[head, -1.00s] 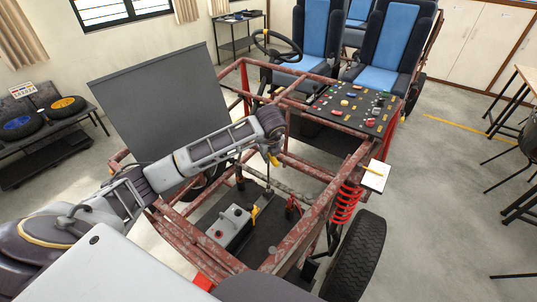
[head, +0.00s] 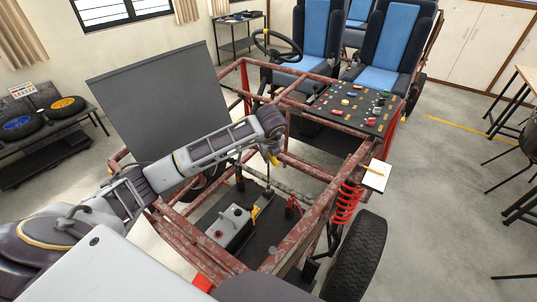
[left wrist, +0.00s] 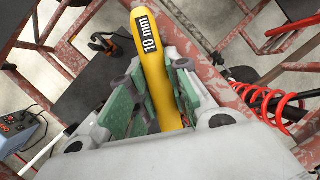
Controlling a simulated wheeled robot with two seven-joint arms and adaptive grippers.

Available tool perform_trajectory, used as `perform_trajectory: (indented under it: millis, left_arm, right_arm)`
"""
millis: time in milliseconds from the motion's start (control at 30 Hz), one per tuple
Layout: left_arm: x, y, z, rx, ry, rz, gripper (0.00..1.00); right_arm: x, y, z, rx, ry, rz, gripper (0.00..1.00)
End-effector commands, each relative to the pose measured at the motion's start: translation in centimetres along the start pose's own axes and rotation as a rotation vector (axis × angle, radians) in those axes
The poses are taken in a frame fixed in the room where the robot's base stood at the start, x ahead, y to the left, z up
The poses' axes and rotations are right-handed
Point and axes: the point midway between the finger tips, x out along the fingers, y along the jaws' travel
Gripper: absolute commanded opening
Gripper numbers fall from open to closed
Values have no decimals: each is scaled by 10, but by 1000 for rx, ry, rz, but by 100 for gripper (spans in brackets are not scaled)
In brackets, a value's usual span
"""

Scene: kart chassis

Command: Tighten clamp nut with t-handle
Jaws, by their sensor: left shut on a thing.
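My left gripper (head: 273,150) points down over the front of the red, worn kart frame (head: 326,211). It is shut on the yellow grip of the t-handle (head: 275,160), marked "10 mm". In the left wrist view the yellow grip (left wrist: 152,60) lies between the green-padded fingers (left wrist: 155,108). A thin dark shaft (head: 268,178) runs down from the grip toward the floor pan beside the grey battery-like box (head: 229,228). The clamp nut and the tool's lower end are too small to make out. My right gripper is not in view.
A red coil spring (head: 346,203) and the front tyre (head: 357,255) stand at the right. A grey panel (head: 155,105) rises behind my left arm. A dark board with small parts (head: 350,107) lies across the frame near the blue seats (head: 320,35). Frame tubes surround the pan.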

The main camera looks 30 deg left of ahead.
Motion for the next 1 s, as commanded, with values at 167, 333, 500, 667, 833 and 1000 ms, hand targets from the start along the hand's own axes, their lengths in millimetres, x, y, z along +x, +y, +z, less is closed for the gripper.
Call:
perform_trajectory:
  millis: [167, 333, 500, 667, 833, 1000]
  left_arm:
    - [-1, 0, 1, 0, -1, -1, 0]
    - [-1, 0, 1, 0, -1, -1, 0]
    - [0, 0, 1, -1, -1, -1, 0]
    - [2, 0, 0, -1, -1, -1, 0]
    - [4, 1, -1, 0, -1, -1, 0]
    - [6, 1, -2, -1, -1, -1, 0]
  right_arm:
    - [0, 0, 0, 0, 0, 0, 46]
    - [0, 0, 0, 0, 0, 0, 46]
    - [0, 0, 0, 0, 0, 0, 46]
    - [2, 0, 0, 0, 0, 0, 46]
    - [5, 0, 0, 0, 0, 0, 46]
    - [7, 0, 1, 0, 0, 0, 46]
